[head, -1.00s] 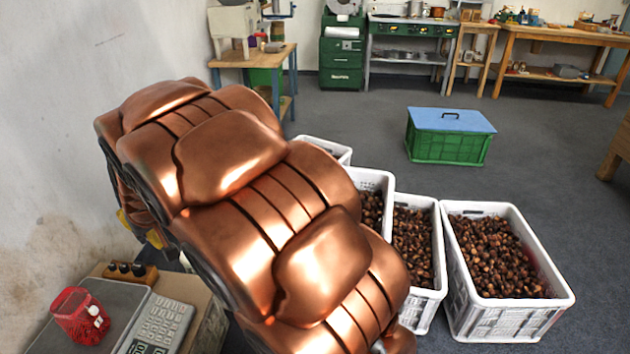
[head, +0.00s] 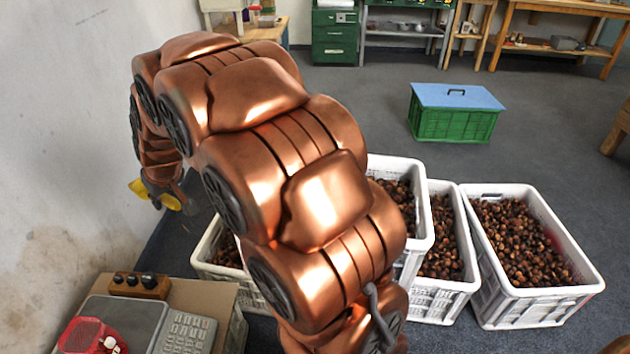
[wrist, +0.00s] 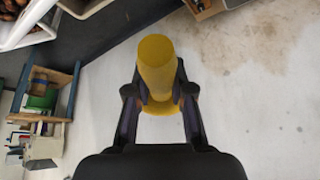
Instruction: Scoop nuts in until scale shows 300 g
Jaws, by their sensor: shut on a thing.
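My gripper (wrist: 159,95) is shut on a yellow scoop (wrist: 156,62), with one finger on each side of it. In the head view the yellow scoop (head: 141,188) shows near the wall, partly hidden by my gripper. I cannot see whether it holds nuts. The scale (head: 128,314) sits on a cardboard box at lower left, with a keypad (head: 186,334); no readable weight shows. A red container (head: 84,337) with a white tag stands on the scale, cut by the frame edge. Brown nuts fill white crates (head: 478,307) to the right of my arm.
A small wooden block with black knobs (head: 139,284) sits behind the scale. A white wall (head: 60,150) rises close at left. A green crate with a blue lid (head: 456,112) stands on open grey floor. Workbenches line the back.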

